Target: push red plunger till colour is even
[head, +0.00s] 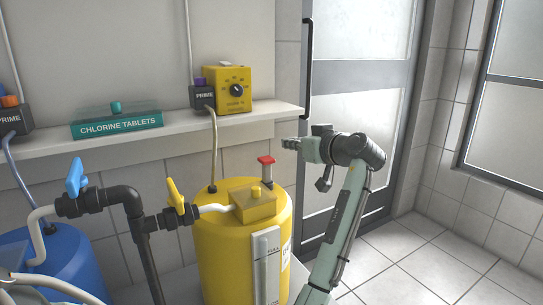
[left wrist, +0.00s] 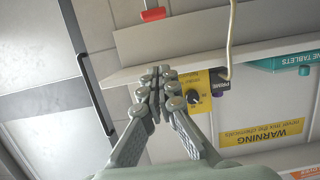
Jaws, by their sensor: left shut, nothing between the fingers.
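The red plunger (head: 266,160) has a flat red cap on a pale stem and stands upright at the back of the yellow drum's (head: 215,250) top. In the left wrist view, a red cap (left wrist: 152,14) shows at the top edge, beyond the fingertips. My left gripper (head: 287,143) is shut and empty, pointing left, slightly above and right of the plunger, apart from it in the picture. Its closed fingertips (left wrist: 155,76) fill the middle of the wrist view. A pale sight gauge (head: 265,265) is on the drum's front; I cannot make out its colour level. My right gripper is not seen.
A shelf (head: 160,135) above holds the yellow dosing box (head: 228,90), a PRIME box and a chlorine tablets box (head: 117,123). A yellow valve (head: 175,195) and black pipe (head: 128,200) stand left of the drum. A door (head: 385,120) is behind my arm.

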